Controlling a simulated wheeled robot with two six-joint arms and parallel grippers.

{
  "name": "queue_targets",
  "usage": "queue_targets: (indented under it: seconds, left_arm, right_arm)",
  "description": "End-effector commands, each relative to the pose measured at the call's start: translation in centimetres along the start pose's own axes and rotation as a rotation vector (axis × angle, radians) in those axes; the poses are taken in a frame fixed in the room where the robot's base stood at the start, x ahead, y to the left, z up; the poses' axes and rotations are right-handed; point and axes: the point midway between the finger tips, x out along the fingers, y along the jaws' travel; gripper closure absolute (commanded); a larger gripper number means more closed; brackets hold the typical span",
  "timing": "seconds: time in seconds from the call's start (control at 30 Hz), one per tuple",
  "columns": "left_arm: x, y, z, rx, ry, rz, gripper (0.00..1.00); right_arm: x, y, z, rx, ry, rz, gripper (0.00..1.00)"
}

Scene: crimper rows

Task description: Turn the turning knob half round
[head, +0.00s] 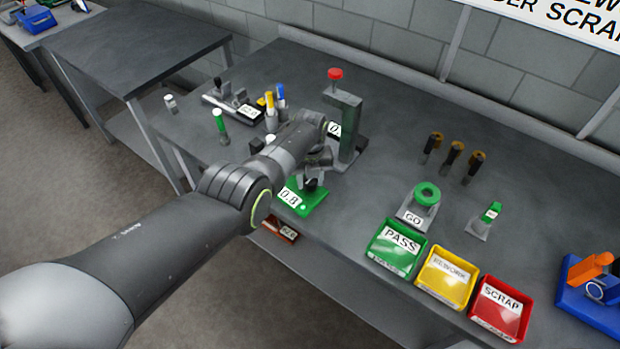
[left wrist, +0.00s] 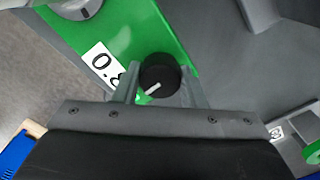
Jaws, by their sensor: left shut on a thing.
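The turning knob (left wrist: 160,72) is a black round knob with a white pointer line, on a green plate (left wrist: 150,22) labelled 0.8. In the wrist view the pointer slants, its upper end to the right. In the head view the green plate (head: 313,203) lies near the table's front edge, and the dark knob (head: 311,184) is partly hidden by my gripper. My left gripper (head: 314,172) comes down over the plate; in the wrist view its fingers (left wrist: 160,88) are on either side of the knob, shut on it. My right gripper is not in view.
A grey press (head: 348,125) with a red top stands just behind the gripper. Left of it are marker-like tools (head: 270,108) and a green-handled tool (head: 220,125). Green (head: 372,256), yellow (head: 422,285) and red (head: 475,318) bins line the front edge at right.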

Motion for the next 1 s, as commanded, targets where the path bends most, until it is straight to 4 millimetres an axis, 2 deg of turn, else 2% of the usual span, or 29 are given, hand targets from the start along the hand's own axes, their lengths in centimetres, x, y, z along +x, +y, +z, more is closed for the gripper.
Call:
queue_targets:
  seconds: [0.4, 0.93, 0.97, 1.0]
  left_arm:
    - [-0.2, -0.08, 0.16, 0.182, -0.005, -0.002, 0.85]
    - [-0.2, -0.08, 0.16, 0.204, -0.005, -0.002, 0.85]
    - [-0.2, -0.08, 0.16, 0.204, -0.005, -0.002, 0.61]
    - [-0.2, -0.08, 0.17, 0.204, -0.005, -0.002, 0.56]
  right_arm:
    - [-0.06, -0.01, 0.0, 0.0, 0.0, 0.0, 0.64]
    - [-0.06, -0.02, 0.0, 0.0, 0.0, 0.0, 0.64]
    - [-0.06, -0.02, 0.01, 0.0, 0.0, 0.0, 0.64]
    - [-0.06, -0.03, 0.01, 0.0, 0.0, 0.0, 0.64]
